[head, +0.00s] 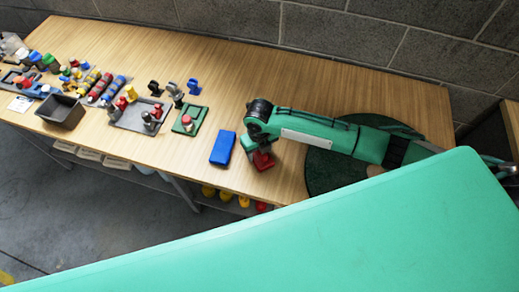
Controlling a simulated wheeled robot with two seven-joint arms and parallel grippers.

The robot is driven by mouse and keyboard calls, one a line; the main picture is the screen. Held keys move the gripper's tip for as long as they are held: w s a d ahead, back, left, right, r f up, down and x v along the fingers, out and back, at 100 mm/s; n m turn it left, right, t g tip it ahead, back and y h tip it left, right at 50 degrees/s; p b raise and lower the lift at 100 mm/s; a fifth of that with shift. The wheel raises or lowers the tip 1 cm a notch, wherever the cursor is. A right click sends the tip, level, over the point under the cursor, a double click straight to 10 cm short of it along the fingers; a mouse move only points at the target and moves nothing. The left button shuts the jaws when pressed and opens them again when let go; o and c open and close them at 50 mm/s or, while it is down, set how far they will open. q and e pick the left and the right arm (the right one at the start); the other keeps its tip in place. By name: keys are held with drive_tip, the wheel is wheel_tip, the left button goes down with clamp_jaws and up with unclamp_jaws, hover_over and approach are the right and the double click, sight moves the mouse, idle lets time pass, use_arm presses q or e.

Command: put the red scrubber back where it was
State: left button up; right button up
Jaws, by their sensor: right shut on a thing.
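My right gripper (259,151) reaches in from the right over the wooden table and points down. It is shut on the red scrubber (263,162), which shows just below the fingers, close to the table's front edge. The gripper hides part of the scrubber, and I cannot tell whether it touches the table. A blue block (222,148) lies just left of the scrubber, apart from it. A dark green round mat (325,172) lies to the right, partly under my arm. My left gripper is not in view.
Left of the blue block, a green square pad (188,121) holds a small red-topped item. Farther left are a grey tray (138,117) with several small items, a dark open bin (60,112) and coloured cylinders (100,88). The table's (215,75) back strip is mostly clear.

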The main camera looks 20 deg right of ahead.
drive_tip(key=shift+f, duration=0.15)
drive_tip(key=o, duration=0.9)
wheel_tip(320, 180, up, 12)
drive_tip(key=shift+r+b, duration=0.2)
drive_tip(key=shift+b, duration=0.7)
